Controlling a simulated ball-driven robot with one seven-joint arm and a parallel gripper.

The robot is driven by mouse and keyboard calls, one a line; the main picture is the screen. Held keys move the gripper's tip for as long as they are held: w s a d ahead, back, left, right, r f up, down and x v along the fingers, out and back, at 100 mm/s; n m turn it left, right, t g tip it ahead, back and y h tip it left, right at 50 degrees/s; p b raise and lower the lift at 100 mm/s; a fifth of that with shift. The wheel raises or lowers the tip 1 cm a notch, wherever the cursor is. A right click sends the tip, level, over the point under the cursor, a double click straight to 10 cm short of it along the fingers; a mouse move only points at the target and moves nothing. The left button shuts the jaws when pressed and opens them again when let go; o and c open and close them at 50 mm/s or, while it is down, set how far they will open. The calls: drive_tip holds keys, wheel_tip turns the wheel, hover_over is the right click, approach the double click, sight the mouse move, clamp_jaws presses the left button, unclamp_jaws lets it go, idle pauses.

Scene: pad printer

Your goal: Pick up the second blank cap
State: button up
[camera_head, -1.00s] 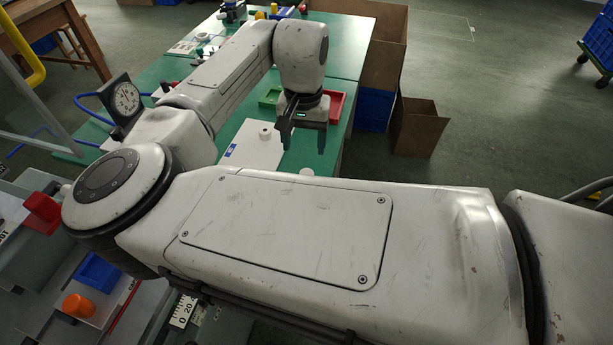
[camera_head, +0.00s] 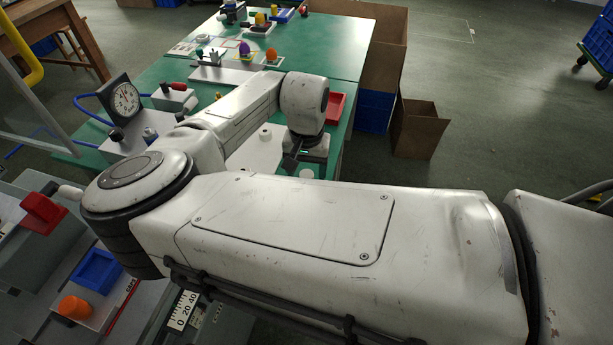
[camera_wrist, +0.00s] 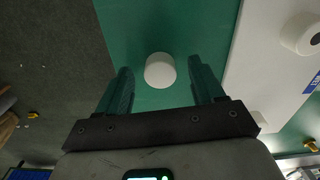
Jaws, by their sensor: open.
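A plain white cap (camera_wrist: 160,70) lies on the green table, centred in the wrist view between the two finger ends. It also shows as a small white piece in the head view (camera_head: 306,173), by my gripper (camera_head: 303,165). My gripper is open, with one dark finger on each side of the cap and green table visible between. I cannot tell whether the fingers are level with the cap or above it. A second white cap-like piece (camera_head: 265,131) stands on the white board (camera_head: 245,153); it shows at the wrist view's upper right (camera_wrist: 300,33).
A red tray (camera_head: 335,107) stands behind my gripper near the table's right edge. A dial gauge (camera_head: 125,98) is at the left. Cardboard boxes (camera_head: 418,130) stand on the floor to the right. Coloured caps (camera_head: 271,55) are at the back.

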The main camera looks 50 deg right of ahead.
drive_tip(key=shift+c, duration=0.5)
drive_tip(key=c, duration=1)
drive_tip(key=shift+r, duration=0.1)
